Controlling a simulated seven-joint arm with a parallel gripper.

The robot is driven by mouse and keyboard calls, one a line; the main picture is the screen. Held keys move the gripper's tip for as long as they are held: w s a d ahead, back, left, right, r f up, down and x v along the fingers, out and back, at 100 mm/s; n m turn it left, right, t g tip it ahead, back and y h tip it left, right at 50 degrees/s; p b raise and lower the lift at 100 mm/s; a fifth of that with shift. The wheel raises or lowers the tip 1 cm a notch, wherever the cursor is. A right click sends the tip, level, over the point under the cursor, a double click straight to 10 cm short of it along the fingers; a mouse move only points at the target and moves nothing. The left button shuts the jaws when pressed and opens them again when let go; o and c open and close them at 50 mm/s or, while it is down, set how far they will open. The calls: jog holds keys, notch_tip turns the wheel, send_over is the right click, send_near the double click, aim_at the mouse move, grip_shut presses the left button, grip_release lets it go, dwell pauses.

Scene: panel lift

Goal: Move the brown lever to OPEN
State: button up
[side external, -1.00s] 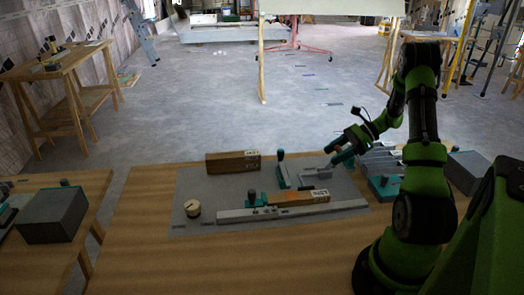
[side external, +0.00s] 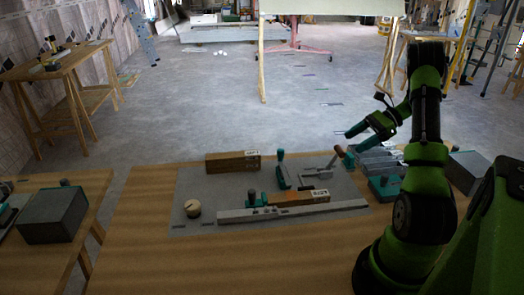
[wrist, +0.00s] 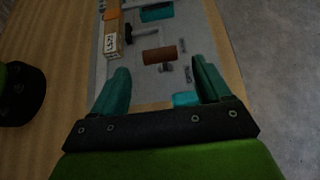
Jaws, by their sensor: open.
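The brown lever handle (side external: 340,151) shows in the side external view at the right of the grey panel (side external: 200,180), on a thin grey arm. In the wrist view the brown handle (wrist: 160,55) lies crosswise just beyond my fingertips. My gripper (side external: 352,132) is open and empty, above the lever and apart from it. In the wrist view my gripper (wrist: 162,75) has its two teal fingers spread wide with nothing between them. Small dark plates (wrist: 186,72) beside the lever are too small to read.
A labelled wooden block (side external: 232,161) stands at the panel's back, another (side external: 300,197) behind a long grey bar (side external: 290,210). A teal-handled part (side external: 282,170) is left of the lever. A cream knob (side external: 193,208) sits front left. Grey and teal blocks stand at right.

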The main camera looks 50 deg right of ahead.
jog(key=v, duration=0.8)
jog(key=shift+s+d+r, duration=0.2)
jog(key=shift+s+d, duration=0.05)
jog(key=shift+s, duration=0.05)
notch_tip(320, 180, down, 3)
jog(key=s+a+n+g, duration=0.1)
jog(key=s+a+g, duration=0.1)
jog(key=w+a+r+n+g+h, duration=0.1)
jog(key=w+a+r+n+h, duration=0.2)
jog(key=a, duration=0.4)
jog(key=w+a+r+n+g+h, duration=0.1)
jog(key=w+a+n, duration=0.35)
jog(key=a, duration=0.25)
jog(key=w+a+r+n+g+h, duration=0.1)
jog(key=w+a+r+n+h, duration=0.15)
jog(key=a+n, duration=0.35)
jog(key=s+a+r+n+t, duration=0.1)
jog(key=a+n, duration=0.3)
jog(key=a, duration=0.6)
jog(key=s+a+r+n+t, duration=0.1)
jog(key=a+r+n+t, duration=0.2)
jog(key=a, duration=0.7)
jog(key=shift+r+n, duration=0.75)
jog(key=shift+r, duration=0.1)
